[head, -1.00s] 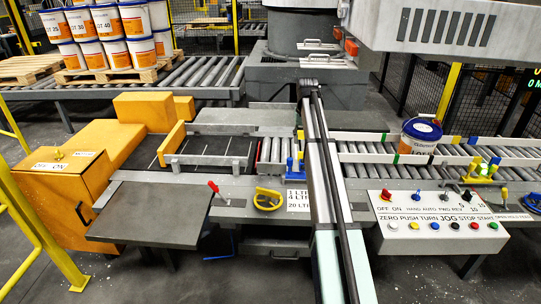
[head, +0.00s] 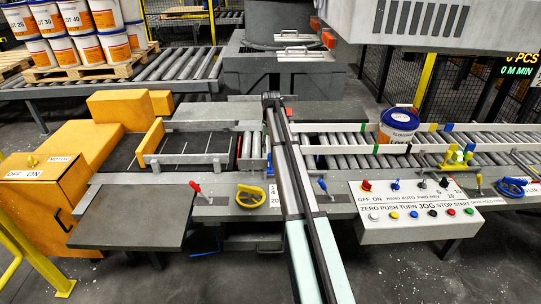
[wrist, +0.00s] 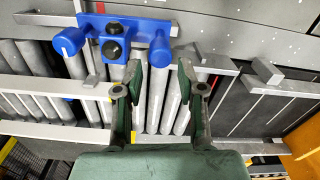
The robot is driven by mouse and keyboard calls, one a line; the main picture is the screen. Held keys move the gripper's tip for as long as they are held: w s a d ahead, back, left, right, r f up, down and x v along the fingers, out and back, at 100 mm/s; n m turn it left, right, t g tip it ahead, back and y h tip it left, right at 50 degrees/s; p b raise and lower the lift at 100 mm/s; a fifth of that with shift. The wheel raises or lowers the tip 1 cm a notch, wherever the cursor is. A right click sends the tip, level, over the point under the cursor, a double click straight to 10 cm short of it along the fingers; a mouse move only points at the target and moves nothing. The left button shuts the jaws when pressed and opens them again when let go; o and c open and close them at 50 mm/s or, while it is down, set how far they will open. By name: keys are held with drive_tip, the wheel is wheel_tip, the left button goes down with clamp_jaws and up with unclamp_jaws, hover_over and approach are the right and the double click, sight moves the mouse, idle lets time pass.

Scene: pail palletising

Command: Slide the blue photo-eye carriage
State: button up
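The blue photo-eye carriage (wrist: 115,38) shows in the wrist view at the upper left, over the conveyor rollers. It is a blue bar with two rounded knobs and two dark round parts in its middle. In the head view only a small blue part of it (head: 270,166) shows beside my arm. My gripper (wrist: 160,76) is open, its two dark fingers apart and nothing held between them. The carriage's right knob lies just beyond the fingertips, in line with the gap between them. I cannot tell whether a finger touches it.
A white pail with a blue lid (head: 398,125) stands on the roller conveyor at right. A button panel (head: 415,208), a yellow handwheel (head: 250,196) and a red-knobbed lever (head: 196,190) line the front edge. Stacked pails stand on a pallet (head: 95,65) at the back left.

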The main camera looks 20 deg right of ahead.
drive_tip(key=shift+f+p, duration=0.6)
drive_tip(key=shift+f, duration=2.25)
clamp_jaws()
